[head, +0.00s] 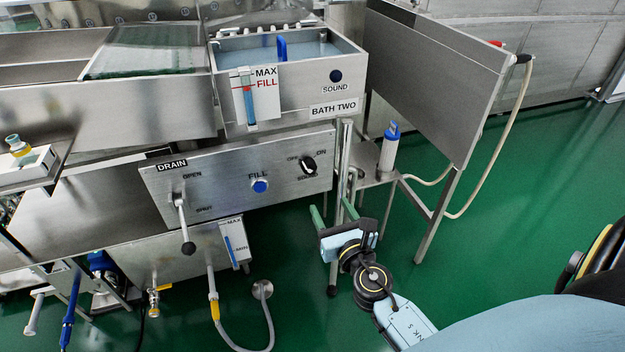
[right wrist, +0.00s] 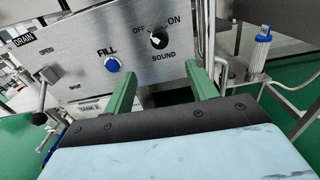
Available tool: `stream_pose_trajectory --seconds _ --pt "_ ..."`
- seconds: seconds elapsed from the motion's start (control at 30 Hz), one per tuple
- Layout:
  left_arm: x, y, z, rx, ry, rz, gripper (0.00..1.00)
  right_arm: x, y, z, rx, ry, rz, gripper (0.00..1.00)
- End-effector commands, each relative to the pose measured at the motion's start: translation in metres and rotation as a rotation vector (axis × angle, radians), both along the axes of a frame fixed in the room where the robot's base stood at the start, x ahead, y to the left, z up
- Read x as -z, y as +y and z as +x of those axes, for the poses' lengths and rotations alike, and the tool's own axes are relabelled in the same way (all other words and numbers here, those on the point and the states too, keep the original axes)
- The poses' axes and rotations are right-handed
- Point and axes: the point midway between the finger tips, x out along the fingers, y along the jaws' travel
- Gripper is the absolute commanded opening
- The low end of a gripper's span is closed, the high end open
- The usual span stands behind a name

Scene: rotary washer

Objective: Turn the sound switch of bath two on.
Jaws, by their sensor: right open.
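The sound switch (head: 308,164) is a black rotary knob on the steel front panel (head: 230,200) under the basin labelled BATH TWO (head: 334,107). OFF is printed at its upper left and ON at its upper right. The knob also shows in the right wrist view (right wrist: 158,39), where its pale mark seems to lean toward OFF, though it is small. My right gripper (head: 331,209) is open and empty, with green fingers pointing toward the panel, below and right of the knob. In the right wrist view its fingertips (right wrist: 162,70) are below the knob, apart from it. My left gripper is not in view.
A blue FILL button (head: 260,186) and the DRAIN lever (head: 184,225) are left of the knob. A steel leg (head: 343,160) stands right of the panel. A blue-capped white cylinder (head: 389,148) stands farther right. Green floor is open at the right.

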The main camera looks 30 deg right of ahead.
Motion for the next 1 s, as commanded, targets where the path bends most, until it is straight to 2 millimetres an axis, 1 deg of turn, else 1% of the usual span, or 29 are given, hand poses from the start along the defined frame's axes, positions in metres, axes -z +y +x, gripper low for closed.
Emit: stream_pose_trajectory --seconds 0.03,0.17,0.37,0.5,0.7,0.83,1.0 --pt "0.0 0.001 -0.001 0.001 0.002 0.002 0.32 -0.003 -0.001 0.004 0.001 -0.005 -0.012 0.57" --pt "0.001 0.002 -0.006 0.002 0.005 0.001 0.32 -0.005 -0.005 0.019 0.001 -0.006 -0.014 0.57" --pt "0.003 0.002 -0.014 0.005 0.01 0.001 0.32 -0.005 -0.014 0.057 0.001 -0.007 -0.01 0.57" --pt "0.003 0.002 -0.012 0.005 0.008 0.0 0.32 -0.004 -0.02 0.084 0.0 -0.006 -0.01 0.57" --pt "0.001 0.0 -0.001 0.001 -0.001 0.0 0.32 -0.002 -0.027 0.113 0.0 -0.005 -0.009 0.57" --pt "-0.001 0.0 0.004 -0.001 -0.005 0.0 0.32 -0.002 -0.03 0.124 0.0 -0.004 -0.009 0.57" --pt "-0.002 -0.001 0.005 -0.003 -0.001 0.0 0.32 -0.002 -0.031 0.129 0.0 -0.003 -0.009 0.57"
